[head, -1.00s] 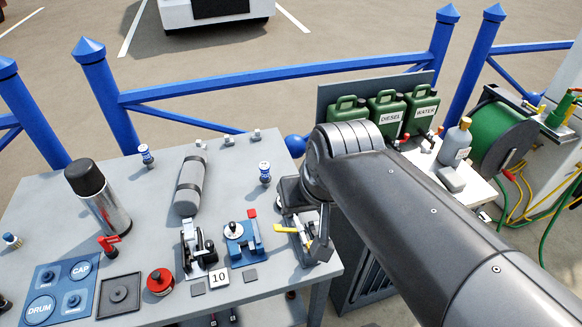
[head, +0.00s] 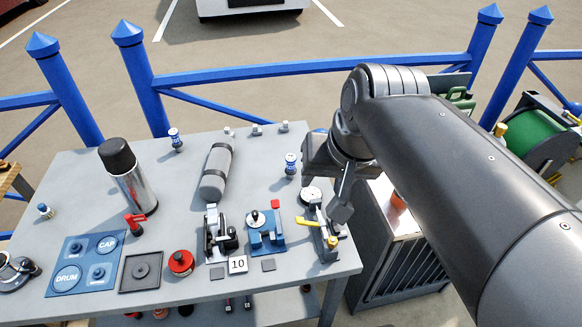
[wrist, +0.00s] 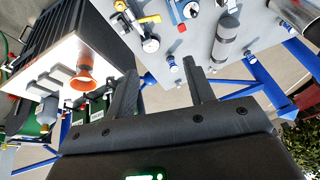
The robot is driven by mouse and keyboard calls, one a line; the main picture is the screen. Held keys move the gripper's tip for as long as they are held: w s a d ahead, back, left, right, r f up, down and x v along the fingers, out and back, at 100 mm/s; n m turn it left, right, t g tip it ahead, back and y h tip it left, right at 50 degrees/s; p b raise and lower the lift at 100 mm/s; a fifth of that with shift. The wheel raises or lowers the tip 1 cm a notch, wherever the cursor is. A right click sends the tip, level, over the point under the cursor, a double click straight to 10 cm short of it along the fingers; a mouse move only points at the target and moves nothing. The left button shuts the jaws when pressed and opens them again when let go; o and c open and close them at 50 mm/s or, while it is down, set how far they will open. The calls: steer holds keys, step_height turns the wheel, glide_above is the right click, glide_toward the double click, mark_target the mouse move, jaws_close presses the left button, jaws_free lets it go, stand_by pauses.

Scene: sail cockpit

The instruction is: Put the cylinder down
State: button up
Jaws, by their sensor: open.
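A grey cylinder (head: 216,172) with dark bands lies on its side on the grey table (head: 80,185), left of my gripper. It also shows in the wrist view (wrist: 227,38), beyond the right finger and apart from it. A steel flask with a black cap (head: 128,175) stands upright further left; part of it shows in the wrist view (wrist: 297,17). My gripper (head: 340,205) is above the table's right edge in the head view. In the wrist view my gripper (wrist: 163,88) has its fingers wide apart with nothing between them.
Several small devices stand along the table's front, including a black clamp (head: 218,235), a blue fixture (head: 265,230) and a yellow-handled tool (head: 318,230). A blue railing (head: 300,72) runs behind. Right of the table, a cabinet (head: 410,255) bears an orange cone-like object (wrist: 84,74).

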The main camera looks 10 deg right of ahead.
steer(key=w+a+m+g+y, duration=0.35)
steer(key=w+m+y, duration=0.55)
steer(key=w, duration=0.5)
steer(key=w+d+m+t+y, duration=0.65)
steer(key=w+d+m, duration=0.25)
steer(key=w+m, duration=0.45)
steer(key=n, duration=0.2)
glide_toward(291, 167)
steer(key=shift+g, duration=0.3)
steer(key=w+a, duration=0.3)
steer(key=shift+w+a+f, duration=0.1)
steer(key=shift+w+a, duration=0.15)
steer(key=shift+a+f, duration=0.1)
steer(key=shift+f, duration=0.15)
steer(key=shift+w+a+f, duration=0.1)
steer(key=shift+w+a, duration=0.05)
steer(key=shift+a, duration=0.2)
steer(key=x, duration=0.6)
steer(key=shift+a+r, duration=0.3)
steer(key=shift+a, duration=0.05)
